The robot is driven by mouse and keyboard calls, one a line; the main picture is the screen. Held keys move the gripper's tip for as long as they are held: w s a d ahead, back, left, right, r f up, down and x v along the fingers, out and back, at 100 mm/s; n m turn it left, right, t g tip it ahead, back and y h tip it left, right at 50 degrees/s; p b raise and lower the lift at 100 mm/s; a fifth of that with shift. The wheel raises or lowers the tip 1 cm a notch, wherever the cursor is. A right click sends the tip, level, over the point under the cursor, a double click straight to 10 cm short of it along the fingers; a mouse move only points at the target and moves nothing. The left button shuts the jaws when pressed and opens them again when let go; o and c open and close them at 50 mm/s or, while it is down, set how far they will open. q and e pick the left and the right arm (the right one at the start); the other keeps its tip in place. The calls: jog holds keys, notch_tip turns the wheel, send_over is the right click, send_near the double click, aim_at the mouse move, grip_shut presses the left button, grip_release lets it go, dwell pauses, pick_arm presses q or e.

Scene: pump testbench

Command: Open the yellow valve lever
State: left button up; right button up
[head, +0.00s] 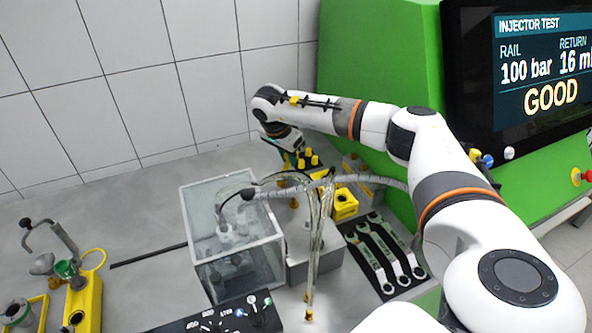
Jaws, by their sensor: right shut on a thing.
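My right gripper (286,143) is at the back of the bench, pointing down, below the bent wrist of my right arm. It is small and partly hidden by its own wrist. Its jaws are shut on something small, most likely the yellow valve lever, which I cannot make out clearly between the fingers. Several yellow caps (308,158) on a dark block stand just right of the fingers. How far the lever is turned cannot be told. My left gripper is not in view.
A clear glass tank (232,240) stands mid-bench, with hoses running from it to the right. A yellow block (344,204) and several wrenches (382,252) lie on the right. A green cabinet (385,85) with a "GOOD" screen (545,75) stands behind. Grey bench at left is partly clear.

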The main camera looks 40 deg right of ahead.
dwell(0.3)
jog(key=shift+w+a, duration=0.6)
jog(key=shift+w, duration=0.1)
jog(key=shift+a+f, duration=0.1)
jog(key=shift+w+a+f, duration=0.1)
jog(key=shift+w+a, duration=0.15)
jog(key=shift+a, duration=0.2)
jog(key=shift+w+a, duration=0.2)
jog(key=shift+a, duration=0.25)
